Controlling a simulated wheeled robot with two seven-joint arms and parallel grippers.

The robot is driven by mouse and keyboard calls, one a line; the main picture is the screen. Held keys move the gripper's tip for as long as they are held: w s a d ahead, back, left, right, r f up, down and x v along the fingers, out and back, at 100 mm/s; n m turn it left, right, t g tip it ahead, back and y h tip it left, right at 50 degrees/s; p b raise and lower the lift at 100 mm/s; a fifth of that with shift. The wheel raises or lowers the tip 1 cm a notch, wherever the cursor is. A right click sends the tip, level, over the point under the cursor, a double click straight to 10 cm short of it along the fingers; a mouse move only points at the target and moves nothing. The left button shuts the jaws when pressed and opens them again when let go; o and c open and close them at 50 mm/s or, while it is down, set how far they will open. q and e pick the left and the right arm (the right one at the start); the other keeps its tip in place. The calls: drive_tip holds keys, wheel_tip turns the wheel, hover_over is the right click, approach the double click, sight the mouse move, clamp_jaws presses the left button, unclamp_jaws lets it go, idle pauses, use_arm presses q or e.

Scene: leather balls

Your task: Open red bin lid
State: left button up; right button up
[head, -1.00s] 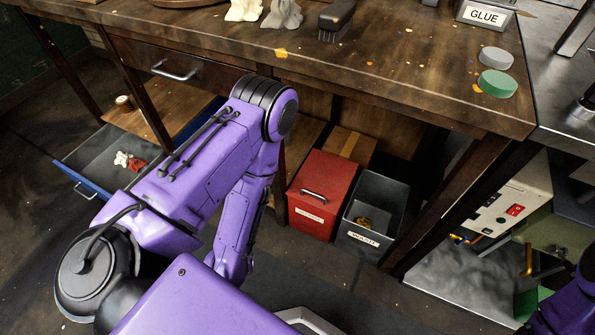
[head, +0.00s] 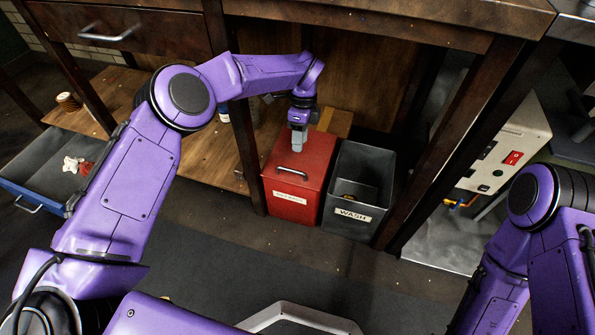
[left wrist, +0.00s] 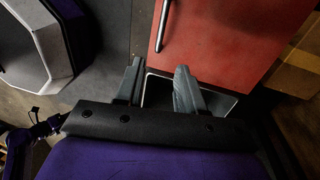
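The red bin (head: 299,180) stands on the floor under the workbench, with its red lid (head: 278,157) lying shut. A metal handle (head: 291,173) sits near its front edge. The lid (left wrist: 225,42) and its handle (left wrist: 163,25) also show in the left wrist view. My left gripper (head: 297,147) points down over the lid in the head view. In the left wrist view its two fingers (left wrist: 160,72) are apart with nothing held between them. Whether the fingertips touch the lid is unclear. My right arm shows at the right; its gripper is out of view.
A grey open bin labelled WASH (head: 358,190) stands right beside the red bin. The workbench edge (head: 390,22) and its legs (head: 238,120) frame the space. A cardboard box (head: 336,123) lies behind. Floor in front is clear.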

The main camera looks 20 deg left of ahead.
use_arm(q)
drive_tip(key=b, duration=0.3)
hover_over(298, 165)
drive_tip(key=s+d, duration=0.1)
drive_tip(key=s, duration=0.4)
wheel_tip(298, 165, down, 10)
drive_tip(key=shift+w+d, duration=0.15)
drive_tip(key=shift+c, duration=0.3)
clamp_jaws()
